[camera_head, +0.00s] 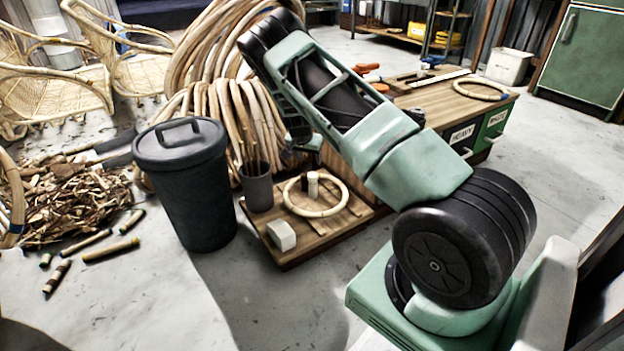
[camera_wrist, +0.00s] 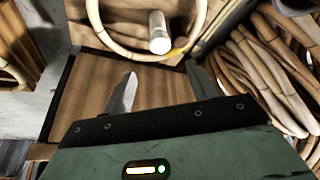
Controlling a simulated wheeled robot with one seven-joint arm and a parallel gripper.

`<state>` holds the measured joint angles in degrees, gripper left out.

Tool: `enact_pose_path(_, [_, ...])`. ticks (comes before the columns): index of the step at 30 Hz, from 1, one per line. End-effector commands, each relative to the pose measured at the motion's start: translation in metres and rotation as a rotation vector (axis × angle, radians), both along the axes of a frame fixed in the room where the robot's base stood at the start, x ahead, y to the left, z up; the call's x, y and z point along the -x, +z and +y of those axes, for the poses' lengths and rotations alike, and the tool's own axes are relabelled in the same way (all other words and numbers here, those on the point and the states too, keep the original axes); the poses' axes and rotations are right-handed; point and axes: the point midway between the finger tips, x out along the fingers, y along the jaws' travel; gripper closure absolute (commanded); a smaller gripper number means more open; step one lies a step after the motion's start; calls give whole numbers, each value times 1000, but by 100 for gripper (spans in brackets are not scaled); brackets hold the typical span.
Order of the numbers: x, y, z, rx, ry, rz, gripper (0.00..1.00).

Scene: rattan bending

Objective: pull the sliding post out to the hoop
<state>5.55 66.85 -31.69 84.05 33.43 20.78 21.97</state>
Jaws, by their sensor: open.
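A pale cylindrical post (camera_head: 313,184) stands inside a light rattan hoop (camera_head: 316,214) on a low wooden board (camera_head: 320,238). In the wrist view the post (camera_wrist: 159,32) appears inside the hoop (camera_wrist: 112,44), close to its near rim; I cannot tell whether they touch. My gripper (camera_wrist: 161,72) is open, its two fingers apart with nothing between them. The fingertips are just short of the hoop's near rim in that view, over the board (camera_wrist: 90,85).
A dark cup (camera_head: 256,187) and a white block (camera_head: 281,235) are on the board. A lidded dark bin (camera_head: 190,185) stands to its left. Coiled rattan (camera_head: 235,115) is behind. A workbench (camera_head: 440,105) stands at the right. Floor in front is clear.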

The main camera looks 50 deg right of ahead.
Motion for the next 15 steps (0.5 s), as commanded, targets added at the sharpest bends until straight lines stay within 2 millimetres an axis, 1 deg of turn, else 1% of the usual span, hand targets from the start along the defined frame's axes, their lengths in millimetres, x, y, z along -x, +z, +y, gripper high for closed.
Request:
enact_pose_path(1, [-1, -16, -5, 0, 0, 1, 42])
enact_pose_path(6, [-6, -50, -17, 0, 1, 1, 42])
enact_pose_path(12, [-12, -82, -29, 0, 2, 1, 42])
enact_pose_path(15, [-14, -92, -34, 0, 1, 0, 42])
